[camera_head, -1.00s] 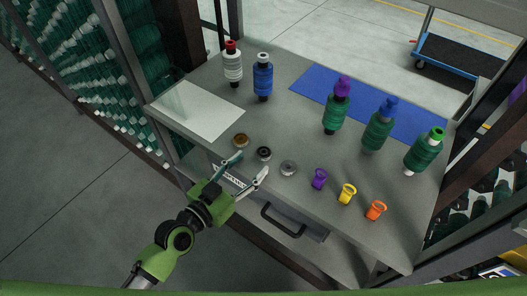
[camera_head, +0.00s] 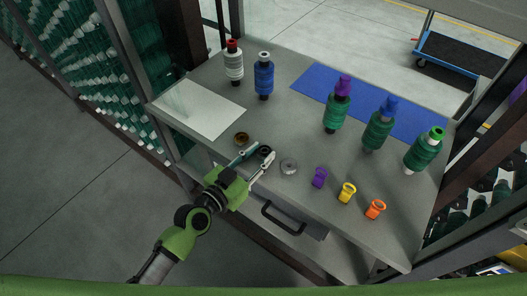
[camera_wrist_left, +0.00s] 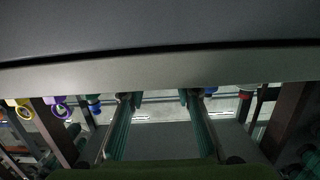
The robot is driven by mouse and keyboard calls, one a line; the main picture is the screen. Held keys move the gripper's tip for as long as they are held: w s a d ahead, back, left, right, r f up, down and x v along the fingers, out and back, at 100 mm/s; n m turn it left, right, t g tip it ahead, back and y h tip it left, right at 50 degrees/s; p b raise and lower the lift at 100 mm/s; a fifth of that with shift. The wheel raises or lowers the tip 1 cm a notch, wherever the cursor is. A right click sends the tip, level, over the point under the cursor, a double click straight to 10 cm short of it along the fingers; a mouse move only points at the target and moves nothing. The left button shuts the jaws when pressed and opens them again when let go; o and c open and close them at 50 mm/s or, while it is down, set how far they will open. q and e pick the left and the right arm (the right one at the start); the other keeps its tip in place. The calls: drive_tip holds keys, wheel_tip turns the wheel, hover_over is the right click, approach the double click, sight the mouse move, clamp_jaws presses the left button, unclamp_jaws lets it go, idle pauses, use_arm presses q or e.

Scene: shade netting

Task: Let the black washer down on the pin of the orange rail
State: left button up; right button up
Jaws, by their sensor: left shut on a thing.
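The black washer (camera_head: 265,149) lies at the front of the grey table, between a brown-gold ring and a grey ring. My left gripper (camera_head: 260,156) has its fingers on either side of this washer and is shut on it, partly hiding it. Whether the washer is clear of the tabletop cannot be told. The left fingers (camera_wrist_left: 157,98) also show in the left wrist view, where the washer cannot be made out. A small orange piece with a ring (camera_head: 375,209) stands at the front right of the table. No pin can be made out on it. My right gripper is not in view.
The brown-gold ring (camera_head: 241,138) and grey ring (camera_head: 289,166) flank the washer closely. Purple (camera_head: 319,177) and yellow (camera_head: 347,193) pieces stand before the orange one. Several thread spools stand behind, some on a blue mat (camera_head: 310,87). A white sheet (camera_head: 200,110) lies left.

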use_arm(q)
drive_tip(key=shift+r, duration=0.45)
wheel_tip(320, 180, up, 2)
drive_tip(key=shift+r+p, duration=0.2)
drive_tip(key=shift+p, duration=0.55)
drive_tip(key=s+d+r+p, duration=0.1)
drive_tip(key=s+d+r, duration=0.1)
drive_tip(key=s+r, duration=1)
drive_tip(key=a+r+n+t+y, duration=0.1)
drive_tip(key=a+r, duration=0.2)
drive_tip(key=a, duration=1.7)
drive_tip(key=shift+w+r+y, duration=0.15)
drive_tip(key=shift+y, duration=0.25)
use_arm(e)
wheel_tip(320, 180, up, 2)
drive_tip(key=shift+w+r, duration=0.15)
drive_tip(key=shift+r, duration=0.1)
use_arm(q)
drive_tip(key=shift+n, duration=0.3)
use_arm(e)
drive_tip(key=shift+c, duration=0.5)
